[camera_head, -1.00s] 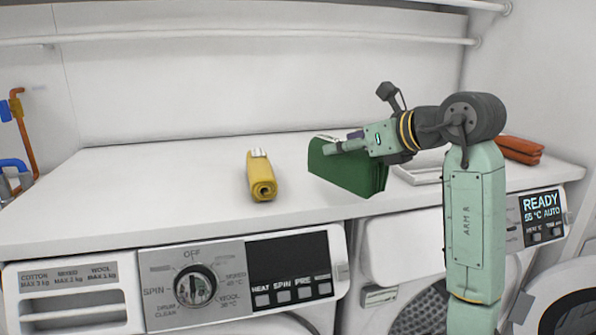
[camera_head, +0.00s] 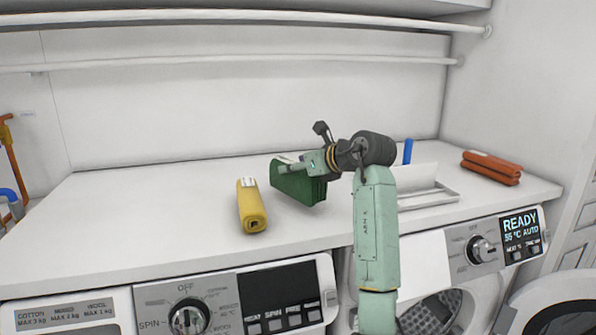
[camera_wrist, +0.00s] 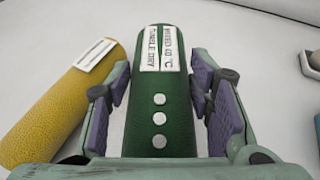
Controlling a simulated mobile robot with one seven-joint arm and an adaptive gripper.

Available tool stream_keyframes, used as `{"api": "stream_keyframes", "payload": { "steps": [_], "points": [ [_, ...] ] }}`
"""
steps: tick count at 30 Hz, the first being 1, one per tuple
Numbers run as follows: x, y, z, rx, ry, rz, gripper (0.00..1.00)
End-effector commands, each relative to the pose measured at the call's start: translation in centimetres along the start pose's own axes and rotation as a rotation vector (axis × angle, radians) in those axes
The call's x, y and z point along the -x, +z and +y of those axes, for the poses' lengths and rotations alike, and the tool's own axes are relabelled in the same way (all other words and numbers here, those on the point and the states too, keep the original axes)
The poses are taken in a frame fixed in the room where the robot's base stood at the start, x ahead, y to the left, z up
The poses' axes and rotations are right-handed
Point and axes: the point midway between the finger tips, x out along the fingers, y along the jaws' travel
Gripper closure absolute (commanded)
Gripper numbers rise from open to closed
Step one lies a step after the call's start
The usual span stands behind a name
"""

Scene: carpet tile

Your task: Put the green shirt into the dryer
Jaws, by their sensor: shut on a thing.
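The green shirt (camera_head: 297,187) is a folded dark green bundle over the white counter, right of the yellow roll. My gripper (camera_head: 291,168) is shut on its upper part.
A yellow roll (camera_head: 251,207) lies on the counter (camera_head: 130,235) close left of the shirt. A white tray (camera_head: 430,198), a blue upright item (camera_head: 407,151) and a folded orange cloth (camera_head: 491,167) are to the right. A washer panel (camera_head: 185,305) is at lower left. Rails run above.

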Motion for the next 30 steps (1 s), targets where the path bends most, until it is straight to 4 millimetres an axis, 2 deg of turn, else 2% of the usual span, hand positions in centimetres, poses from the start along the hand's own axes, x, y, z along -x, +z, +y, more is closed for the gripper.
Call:
{"api": "stream_keyframes", "payload": {
  "steps": [6, 18, 19, 27, 30],
  "points": [
    [-0.8, -2.2, -0.1, -0.004, -0.001, -0.001, 0.88],
    [-1.0, -2.8, -0.1, -0.002, -0.002, 0.0, 0.88],
    [-1.0, -2.8, -0.1, -0.003, -0.002, 0.001, 0.51],
    [-1.0, -2.8, -0.1, -0.003, -0.001, 0.001, 0.33],
    [-1.0, -2.8, -0.1, -0.003, -0.001, 0.001, 0.32]
  ]
}}
